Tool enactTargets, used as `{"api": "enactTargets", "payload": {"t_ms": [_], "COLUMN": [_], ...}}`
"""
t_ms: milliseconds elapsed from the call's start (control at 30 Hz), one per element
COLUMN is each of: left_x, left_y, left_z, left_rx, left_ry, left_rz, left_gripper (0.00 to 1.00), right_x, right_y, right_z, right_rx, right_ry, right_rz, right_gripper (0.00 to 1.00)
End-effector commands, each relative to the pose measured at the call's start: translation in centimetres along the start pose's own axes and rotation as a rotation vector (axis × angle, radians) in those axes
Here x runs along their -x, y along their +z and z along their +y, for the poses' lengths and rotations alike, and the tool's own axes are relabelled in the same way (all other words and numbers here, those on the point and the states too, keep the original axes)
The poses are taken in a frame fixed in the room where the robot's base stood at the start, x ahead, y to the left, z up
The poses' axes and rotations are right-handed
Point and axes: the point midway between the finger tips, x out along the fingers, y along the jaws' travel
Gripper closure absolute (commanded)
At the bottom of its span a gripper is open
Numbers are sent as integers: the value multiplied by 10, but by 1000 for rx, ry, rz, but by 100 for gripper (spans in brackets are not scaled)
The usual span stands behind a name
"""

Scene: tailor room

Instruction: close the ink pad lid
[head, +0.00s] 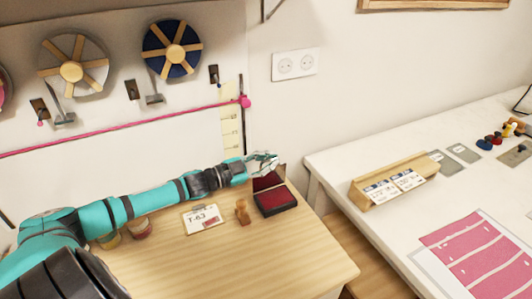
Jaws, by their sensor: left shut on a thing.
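The ink pad (276,203) is a dark box with a red pad, near the back right of the wooden table. Its lid (270,182) stands raised at the back of the box, so the ink pad is open. My left arm reaches across from the left, and my left gripper (265,164) is shut on the upper edge of the lid. The fingers hide part of that edge. My right gripper is out of view.
A small wooden stamp (242,212) stands just left of the ink pad, beside a T-63 card (203,218). Jars (138,228) stand by my arm. A white table (350,235) with a wooden card holder (395,182) is at the right. The wooden table's front (270,265) is clear.

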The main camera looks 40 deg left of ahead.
Motion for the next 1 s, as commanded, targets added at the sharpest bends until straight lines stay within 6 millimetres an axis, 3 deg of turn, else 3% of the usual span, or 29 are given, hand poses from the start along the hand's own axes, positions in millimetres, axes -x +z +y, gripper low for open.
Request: {"api": "enactTargets", "payload": {"t_ms": [200,767,800,967,1000], "left_x": [0,0,0,0,0], "left_y": [-8,-8,-8,-8,-8], "left_z": [8,12,12,11,11], "left_rx": [9,11,11,10,9], "left_ry": [1,3,3,2,1], "left_rz": [5,7,7,7,7], "left_gripper": [100,100,90,69,69], "right_x": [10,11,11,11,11], "right_y": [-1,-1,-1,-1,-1], "right_z": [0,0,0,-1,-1], "right_rx": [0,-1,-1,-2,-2], "right_ry": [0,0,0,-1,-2], "right_rz": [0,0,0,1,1], "right_gripper": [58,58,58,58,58]}}
